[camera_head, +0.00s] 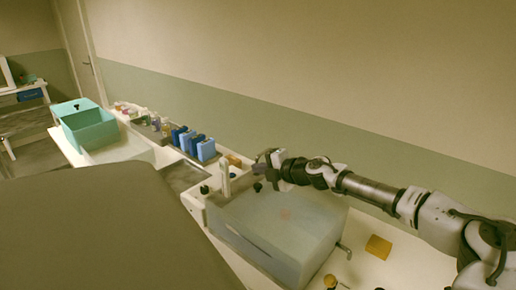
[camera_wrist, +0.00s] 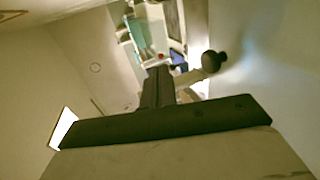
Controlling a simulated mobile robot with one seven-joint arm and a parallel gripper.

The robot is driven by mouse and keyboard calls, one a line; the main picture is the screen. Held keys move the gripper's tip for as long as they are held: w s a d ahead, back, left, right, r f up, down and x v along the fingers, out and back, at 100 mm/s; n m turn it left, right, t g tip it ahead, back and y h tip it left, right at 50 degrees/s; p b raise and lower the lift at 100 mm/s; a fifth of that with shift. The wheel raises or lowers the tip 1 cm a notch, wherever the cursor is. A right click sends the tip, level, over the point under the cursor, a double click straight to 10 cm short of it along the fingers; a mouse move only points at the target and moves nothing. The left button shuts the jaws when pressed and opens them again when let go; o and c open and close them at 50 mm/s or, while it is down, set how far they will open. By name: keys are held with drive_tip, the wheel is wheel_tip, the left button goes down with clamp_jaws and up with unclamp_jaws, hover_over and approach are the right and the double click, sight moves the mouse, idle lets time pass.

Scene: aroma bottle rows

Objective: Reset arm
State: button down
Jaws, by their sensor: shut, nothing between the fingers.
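My arm reaches in from the right in the head view, held roughly level above a large pale, translucent box (camera_head: 280,228). My gripper (camera_head: 258,169) is at its left end, over the box's far side and near a white upright dispenser-like object (camera_head: 225,179). In the wrist view my gripper (camera_wrist: 158,73) shows its dark fingers together, with nothing held between them. A dark round knob (camera_wrist: 213,61) shows just right of the fingers there; I cannot tell if it touches anything of mine.
Several blue bottles (camera_head: 193,143) stand in a row along the wall, with smaller bottles (camera_head: 140,115) farther back. A teal crate (camera_head: 88,128) is at the far left. A yellow block (camera_head: 378,248) lies right of the box. A dark grey surface (camera_head: 90,235) fills the lower left.

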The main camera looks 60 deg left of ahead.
wheel_tip(320, 180, up, 10)
drive_tip(key=b, duration=0.3)
drive_tip(key=shift+d+b, duration=0.25)
drive_tip(key=shift+b, duration=0.15)
